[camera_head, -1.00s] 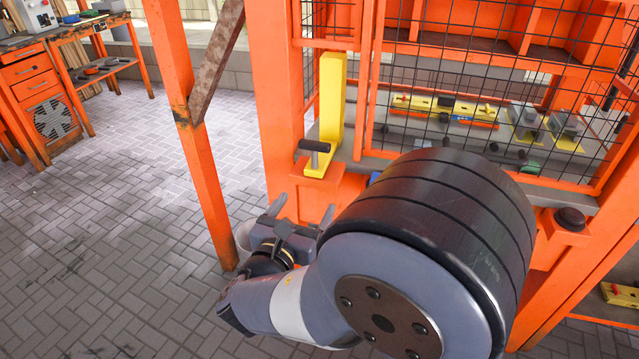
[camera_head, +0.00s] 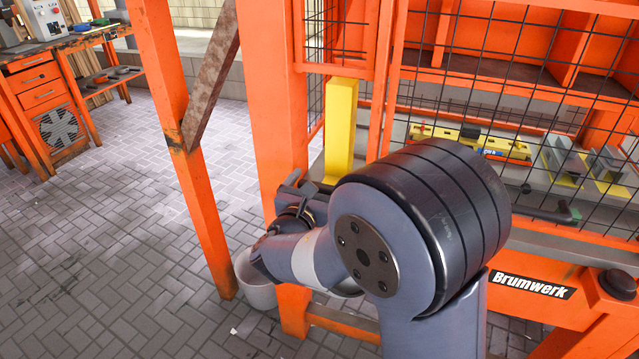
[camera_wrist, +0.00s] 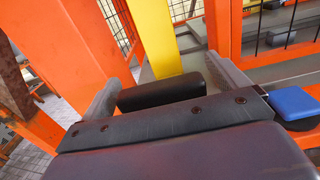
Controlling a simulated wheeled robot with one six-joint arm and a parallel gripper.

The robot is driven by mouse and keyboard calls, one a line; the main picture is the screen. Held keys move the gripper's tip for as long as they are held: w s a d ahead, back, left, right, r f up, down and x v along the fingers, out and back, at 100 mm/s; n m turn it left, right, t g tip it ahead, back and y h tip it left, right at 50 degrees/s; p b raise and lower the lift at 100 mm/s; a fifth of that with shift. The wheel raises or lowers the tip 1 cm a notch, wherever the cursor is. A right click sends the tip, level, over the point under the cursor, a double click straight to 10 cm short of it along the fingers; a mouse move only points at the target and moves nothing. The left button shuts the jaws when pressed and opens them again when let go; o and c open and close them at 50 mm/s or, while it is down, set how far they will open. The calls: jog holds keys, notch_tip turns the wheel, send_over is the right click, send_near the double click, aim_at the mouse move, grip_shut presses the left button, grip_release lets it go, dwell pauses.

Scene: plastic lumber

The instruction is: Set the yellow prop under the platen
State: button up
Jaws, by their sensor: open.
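The yellow prop (camera_head: 341,125) stands upright at the left opening of the orange press. In the wrist view its yellow column (camera_wrist: 155,38) rises just beyond my gripper (camera_wrist: 162,82). The prop's black handle (camera_wrist: 163,92) lies between the two open fingers, which are apart from each other, one on each side. In the head view my gripper (camera_head: 307,186) is in front of the prop's lower part, and my arm hides the handle and foot. I cannot clearly make out the platen; an orange ribbed structure (camera_head: 500,72) is behind the mesh.
A black mesh guard (camera_head: 465,110) covers the press front, with yellow and grey tooling (camera_head: 470,142) behind it. A blue block (camera_wrist: 290,103) is right of my gripper.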

aim_at(336, 154)
jog(key=c, duration=1.4)
jog(key=b+x, duration=0.1)
jog(key=x, duration=0.7)
jog(key=shift+w+d+f, duration=0.1)
jog(key=shift+w+d, duration=0.05)
jog(key=shift+w, duration=0.2)
jog(key=shift+r, duration=0.2)
jog(key=o, duration=1.4)
jog(key=shift+w+f, duration=0.1)
jog(key=shift+w, duration=0.1)
